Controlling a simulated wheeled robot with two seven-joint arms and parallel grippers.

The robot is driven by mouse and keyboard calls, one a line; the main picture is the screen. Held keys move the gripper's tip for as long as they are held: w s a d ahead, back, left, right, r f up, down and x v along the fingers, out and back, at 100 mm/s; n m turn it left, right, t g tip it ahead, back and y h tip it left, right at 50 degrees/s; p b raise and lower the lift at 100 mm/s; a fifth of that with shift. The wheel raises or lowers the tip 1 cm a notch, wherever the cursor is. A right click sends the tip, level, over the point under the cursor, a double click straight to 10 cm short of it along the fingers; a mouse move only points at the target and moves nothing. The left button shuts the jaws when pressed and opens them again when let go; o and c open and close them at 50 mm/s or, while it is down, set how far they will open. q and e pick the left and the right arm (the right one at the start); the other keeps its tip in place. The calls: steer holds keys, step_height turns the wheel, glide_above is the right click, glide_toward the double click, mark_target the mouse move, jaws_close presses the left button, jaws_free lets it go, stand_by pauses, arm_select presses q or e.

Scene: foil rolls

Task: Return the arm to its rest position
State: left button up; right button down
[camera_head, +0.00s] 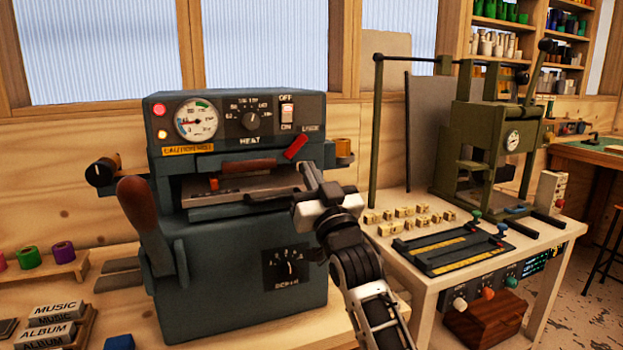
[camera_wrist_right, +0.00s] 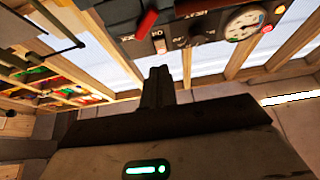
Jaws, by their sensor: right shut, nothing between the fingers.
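My right arm comes up from the bottom of the head view. Its gripper (camera_head: 309,172) is at the front right of the dark blue-grey heat press (camera_head: 240,255), below the red lever (camera_head: 295,147). The fingers are shut and empty; they also show in the right wrist view (camera_wrist_right: 158,80), pointing up towards the machine's panel. The head view does not make clear whether the fingertips touch the machine. My left gripper is not in view.
The press has a gauge (camera_head: 197,119), a knob (camera_head: 251,121) and a side handle (camera_head: 138,202). Right of my arm, a white table (camera_head: 400,258) holds small letter blocks (camera_head: 405,212), dark rails (camera_head: 452,247) and a green press (camera_head: 480,140). Colored rolls (camera_head: 29,257) lie at left.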

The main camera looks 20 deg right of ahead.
steer(key=shift+s, duration=0.1)
stand_by(0.3)
steer(key=s+a+f+g+y, duration=0.1)
steer(key=s+f+g, duration=0.15)
steer(key=f, duration=0.45)
steer(key=s+a+f+n+g, duration=0.1)
steer(key=s+f, duration=0.2)
steer(key=f, duration=0.5)
steer(key=s+a+f+g+y, duration=0.1)
steer(key=s+a+f+g, duration=0.15)
steer(key=f, duration=0.45)
steer(key=s+a+f+g, duration=0.2)
steer(key=s+f+g, duration=0.1)
steer(key=s+f, duration=0.5)
steer(key=s+a+f+n+g+y, duration=0.1)
steer(key=s+f+g, duration=0.3)
steer(key=s+f, duration=0.5)
steer(key=s+a, duration=0.1)
steer(key=s, duration=0.5)
steer(key=shift+a+f, duration=0.25)
steer(key=shift+f, duration=0.05)
